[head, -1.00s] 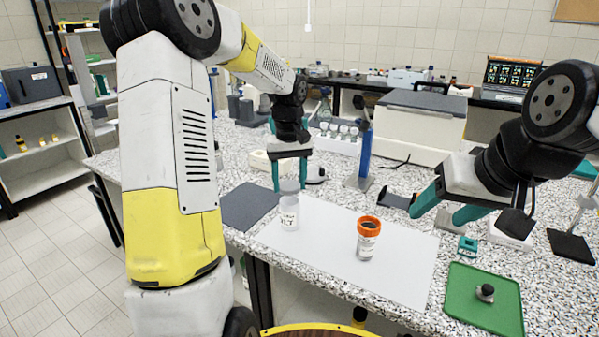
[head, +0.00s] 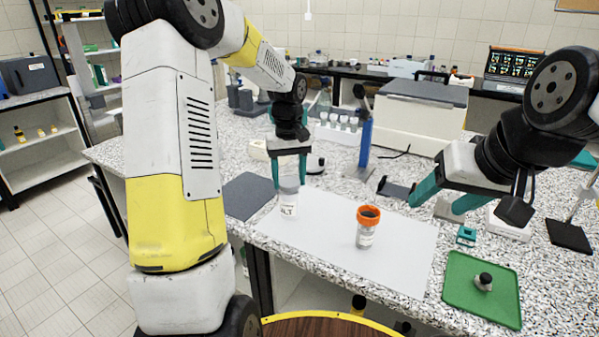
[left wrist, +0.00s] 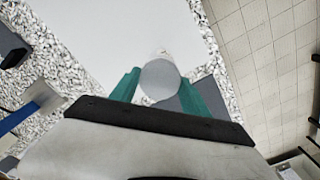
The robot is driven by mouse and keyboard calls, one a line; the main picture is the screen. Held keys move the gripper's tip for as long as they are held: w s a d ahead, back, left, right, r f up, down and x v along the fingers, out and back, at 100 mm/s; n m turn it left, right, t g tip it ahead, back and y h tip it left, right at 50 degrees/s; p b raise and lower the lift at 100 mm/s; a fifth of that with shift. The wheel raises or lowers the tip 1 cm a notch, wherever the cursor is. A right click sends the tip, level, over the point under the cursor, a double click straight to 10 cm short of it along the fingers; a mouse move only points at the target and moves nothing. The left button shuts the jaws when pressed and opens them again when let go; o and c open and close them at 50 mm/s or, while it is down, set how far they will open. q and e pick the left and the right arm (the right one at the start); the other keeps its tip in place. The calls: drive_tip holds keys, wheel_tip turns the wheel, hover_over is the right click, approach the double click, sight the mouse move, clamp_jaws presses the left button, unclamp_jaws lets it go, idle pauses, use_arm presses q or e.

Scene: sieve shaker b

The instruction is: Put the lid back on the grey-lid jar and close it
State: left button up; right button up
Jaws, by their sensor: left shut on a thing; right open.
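The grey-lid jar (head: 289,207), a pale jar with a label, stands upright near the left side of the white sheet. Its grey lid (head: 289,184) sits at the jar's top; I cannot tell how tightly it is seated. My left gripper (head: 290,180) points down and is shut on the lid, one teal finger on each side. In the left wrist view the round lid (left wrist: 160,79) shows between the fingers and hides most of the jar. My right gripper (head: 437,203) is open and empty, to the right above the bench.
An orange-rimmed jar (head: 366,236) stands on the white sheet (head: 330,235) to the right. A green tray (head: 460,298) with a small black-knobbed item is at the front right. A dark grey mat (head: 247,196) lies left of the sheet. A blue stand (head: 366,145) rises behind.

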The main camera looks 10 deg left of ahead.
use_arm(q)
drive_tip(key=shift+f, duration=0.55)
idle(1.1)
drive_tip(key=o, duration=1.4)
drive_tip(key=shift+r, duration=3.55)
drive_tip(key=shift+s+r, duration=0.1)
drive_tip(key=s+r+m+t, duration=0.2)
drive_tip(key=s, duration=0.6)
drive_tip(key=s+d+r+m+t+h, duration=0.1)
drive_tip(key=s+r+t, duration=0.1)
drive_tip(key=s, duration=0.6)
drive_tip(key=s+d+r+m+t+h, duration=0.1)
drive_tip(key=s+r+m+t, duration=0.1)
drive_tip(key=s, duration=0.6)
drive_tip(key=shift+d+r+m, duration=0.1)
drive_tip(key=shift+r+m, duration=0.2)
drive_tip(key=shift+r, duration=0.55)
